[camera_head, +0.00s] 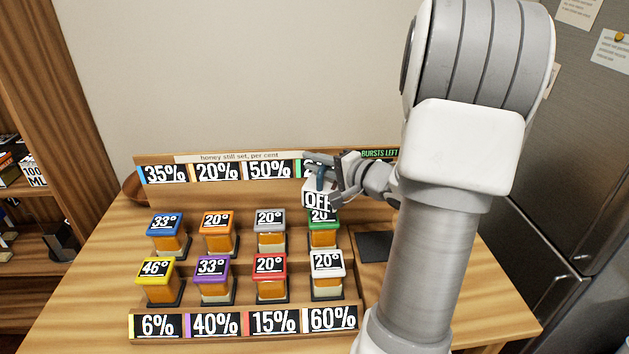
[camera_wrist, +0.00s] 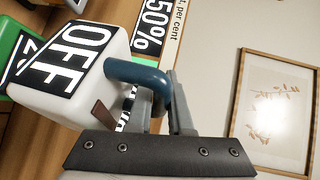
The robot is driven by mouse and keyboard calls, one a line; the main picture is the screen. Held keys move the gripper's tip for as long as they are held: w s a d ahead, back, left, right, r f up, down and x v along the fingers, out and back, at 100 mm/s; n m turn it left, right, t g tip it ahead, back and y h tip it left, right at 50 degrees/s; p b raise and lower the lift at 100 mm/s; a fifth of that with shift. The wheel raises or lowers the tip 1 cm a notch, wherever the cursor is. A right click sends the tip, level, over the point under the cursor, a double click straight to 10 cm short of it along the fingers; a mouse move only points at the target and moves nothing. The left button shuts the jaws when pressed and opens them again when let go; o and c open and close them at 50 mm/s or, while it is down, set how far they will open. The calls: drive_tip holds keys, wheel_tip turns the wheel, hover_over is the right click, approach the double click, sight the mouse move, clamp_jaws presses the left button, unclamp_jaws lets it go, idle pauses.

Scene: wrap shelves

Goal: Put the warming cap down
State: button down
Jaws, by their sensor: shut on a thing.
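The warming cap (camera_head: 316,198) is a white block with a black "OFF" label and a blue handle. My gripper (camera_head: 328,174) is shut on the handle and holds the cap at the back right of the jar rack. In the head view the cap overlaps the upper part of the green-lidded jar (camera_head: 323,234), marked 20°; I cannot tell whether they touch. In the wrist view the cap (camera_wrist: 85,60) is tilted in the picture, its handle (camera_wrist: 140,75) between my fingers, with a green lid (camera_wrist: 18,52) beside it.
Several honey jars with coloured lids, such as the blue (camera_head: 167,233) and white (camera_head: 327,275), stand in two rows. A dark flat pad (camera_head: 375,247) lies bare right of the rack. Percent labels line the back board (camera_head: 232,191). A fridge (camera_head: 570,150) stands right.

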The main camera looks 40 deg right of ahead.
sight(314, 174)
drive_tip(key=shift+f+b, duration=0.75)
drive_tip(key=shift+f, duration=1.1)
drive_tip(key=shift+f, duration=0.2)
drive_tip(key=c, duration=0.8)
unclamp_jaws()
drive_tip(key=shift+c, duration=0.2)
drive_tip(key=shift+r, duration=0.1)
drive_tip(key=p+v, duration=0.2)
drive_tip(key=v, duration=1)
drive_tip(key=shift+p, duration=0.3)
